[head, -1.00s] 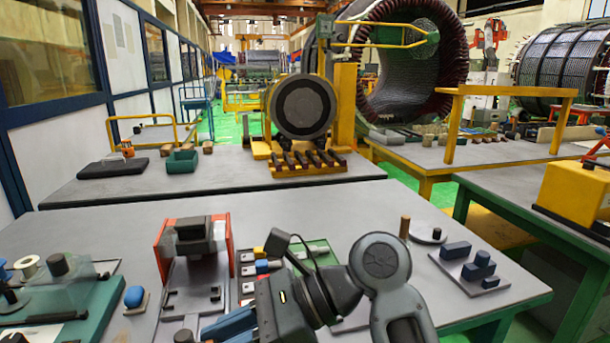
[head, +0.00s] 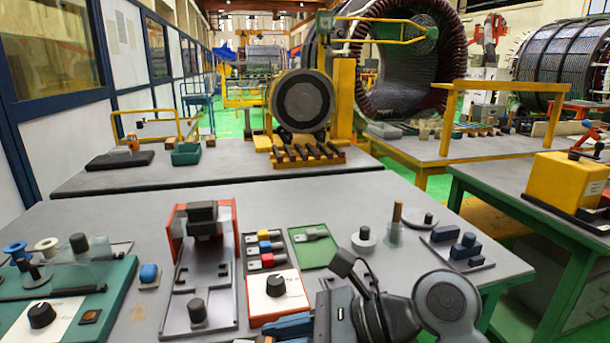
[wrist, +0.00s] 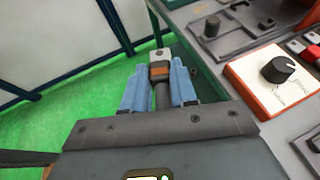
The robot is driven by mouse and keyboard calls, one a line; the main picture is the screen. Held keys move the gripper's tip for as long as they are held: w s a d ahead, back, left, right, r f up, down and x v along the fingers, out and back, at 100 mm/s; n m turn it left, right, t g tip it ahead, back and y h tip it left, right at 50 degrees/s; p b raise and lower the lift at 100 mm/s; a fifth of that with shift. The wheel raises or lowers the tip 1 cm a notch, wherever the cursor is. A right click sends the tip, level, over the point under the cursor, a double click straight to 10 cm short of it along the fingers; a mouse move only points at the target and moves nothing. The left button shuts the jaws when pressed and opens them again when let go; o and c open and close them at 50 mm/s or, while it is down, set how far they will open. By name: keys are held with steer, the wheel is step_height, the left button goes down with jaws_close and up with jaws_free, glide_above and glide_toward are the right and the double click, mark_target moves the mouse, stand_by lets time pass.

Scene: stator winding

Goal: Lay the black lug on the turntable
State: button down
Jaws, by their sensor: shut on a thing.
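My gripper (wrist: 160,88) has its blue fingers shut on a small lug (wrist: 160,53) in the wrist view. The lug has a pale grey flat end with a hole, an orange-brown band and a dark shank between the fingers. In the head view a blue part of my gripper (head: 288,326) shows at the bottom edge; the lug is hidden there. Two small round grey discs stand on the table at right, one with a dark knob (head: 365,243) and one behind it (head: 424,221). I cannot tell which thing is the turntable.
A red-framed press (head: 170,245), a teal knob fixture (head: 110,285) and a blue-block tray (head: 485,265) surround these.

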steer(key=w+d+f+m+t+h, duration=0.2)
steer(key=d+f+m+t+h, duration=0.1)
steer(key=d, duration=0.5)
steer(key=w+d+f+m+t+h, duration=0.2)
steer(key=d+f+m+t+h, duration=0.1)
steer(key=d, duration=0.5)
steer(key=w+d+f+m+t+h, duration=0.3)
steer(key=d+f+m+t, duration=0.2)
steer(key=d+f+m, duration=0.1)
steer(key=d+m, duration=0.1)
steer(key=d, duration=0.1)
steer(key=shift+d+m+t, duration=0.3)
steer(key=shift+d, duration=0.1)
